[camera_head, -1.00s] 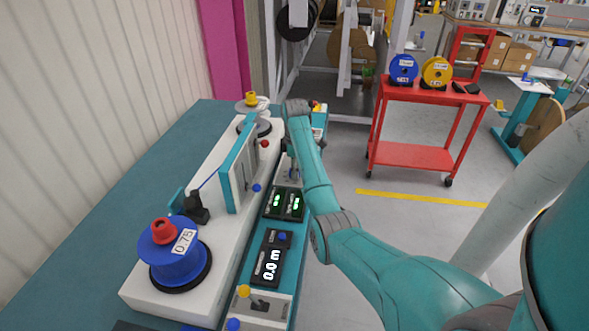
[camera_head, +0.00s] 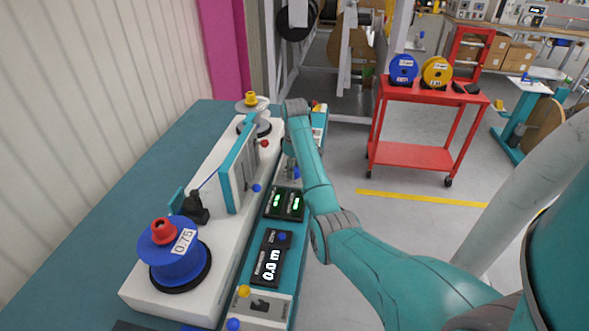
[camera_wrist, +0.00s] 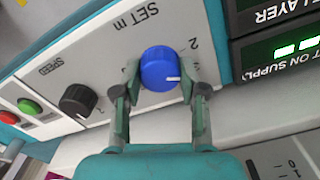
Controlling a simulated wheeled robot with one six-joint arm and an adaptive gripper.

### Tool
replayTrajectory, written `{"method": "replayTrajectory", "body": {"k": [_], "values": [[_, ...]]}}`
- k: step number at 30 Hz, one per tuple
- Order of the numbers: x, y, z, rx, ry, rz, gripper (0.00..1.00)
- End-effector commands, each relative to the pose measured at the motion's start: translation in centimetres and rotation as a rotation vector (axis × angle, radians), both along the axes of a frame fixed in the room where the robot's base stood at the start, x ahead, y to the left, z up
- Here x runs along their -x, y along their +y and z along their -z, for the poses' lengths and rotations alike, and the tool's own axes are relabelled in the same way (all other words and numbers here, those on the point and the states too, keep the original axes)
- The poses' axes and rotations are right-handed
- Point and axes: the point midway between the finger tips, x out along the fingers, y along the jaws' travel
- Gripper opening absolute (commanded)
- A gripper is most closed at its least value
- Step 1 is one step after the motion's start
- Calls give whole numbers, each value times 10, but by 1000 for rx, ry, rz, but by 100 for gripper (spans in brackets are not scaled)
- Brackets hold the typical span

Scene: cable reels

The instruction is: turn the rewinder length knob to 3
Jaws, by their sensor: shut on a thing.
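The blue length knob (camera_wrist: 159,69) sits under the "SET m" lettering on a light grey panel (camera_wrist: 110,58) in the wrist view. Its white pointer line is toward the right, slightly below the knob's centre. A "2" is readable at the upper right of the knob; the other scale marks are partly hidden by the right finger. My gripper (camera_wrist: 161,80) is shut on the knob, one finger on each side. In the head view my wrist is over the far part of the teal and white rewinder (camera_head: 215,232), and the fingers are hard to make out.
A black speed knob (camera_wrist: 77,100), a green button (camera_wrist: 30,107) and a red button (camera_wrist: 9,117) are left of the blue knob. Lit displays (camera_wrist: 298,47) are at its right. A blue reel (camera_head: 172,262) stands on the rewinder. A red cart (camera_head: 430,97) stands to the right.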

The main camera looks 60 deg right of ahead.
Motion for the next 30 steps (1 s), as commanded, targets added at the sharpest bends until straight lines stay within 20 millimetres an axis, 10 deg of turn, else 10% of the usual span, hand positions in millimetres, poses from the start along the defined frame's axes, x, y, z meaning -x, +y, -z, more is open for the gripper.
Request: {"method": "replayTrajectory", "body": {"k": [24, 25, 27, 30], "values": [[1, 0, 1, -1, 1, 130, 7], [1, 0, 1, -1, 1, 130, 49], [0, 0, 1, -1, 1, 130, 67], [0, 0, 1, -1, 1, 129, 67]]}}
